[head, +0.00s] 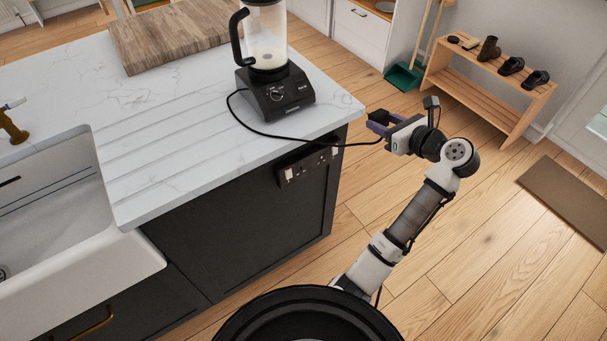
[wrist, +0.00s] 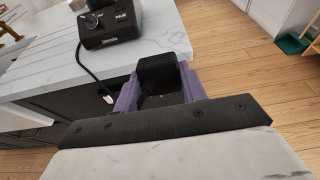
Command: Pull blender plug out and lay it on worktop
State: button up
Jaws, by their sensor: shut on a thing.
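The black blender (head: 275,93) stands on the white marbled worktop (head: 175,110) near its right end; its base (wrist: 108,22) also shows in the wrist view. My gripper (head: 377,122) is beyond the worktop's right edge, in the air above the floor. Its purple fingers are shut on the black plug (wrist: 158,72), seen between them in the wrist view. The black cord (head: 310,139) runs from the blender over the worktop edge to my gripper. The socket strip (head: 306,165) is on the dark side panel below the worktop edge, apart from the plug.
A wooden board (head: 172,36) lies at the back of the worktop. A white sink (head: 70,215) is at the left. The worktop between sink and blender is clear. A wooden shoe rack (head: 487,88) stands at the far right.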

jog(key=shift+w, duration=0.1)
send_over(333, 102)
jog(key=shift+w, duration=0.15)
dwell(2.1)
dwell(0.3)
jog(key=shift+f, duration=1.8)
jog(key=o, duration=1.4)
jog(key=shift+c, duration=0.2)
jog(key=b+v, duration=0.3)
jog(key=v, duration=1.1)
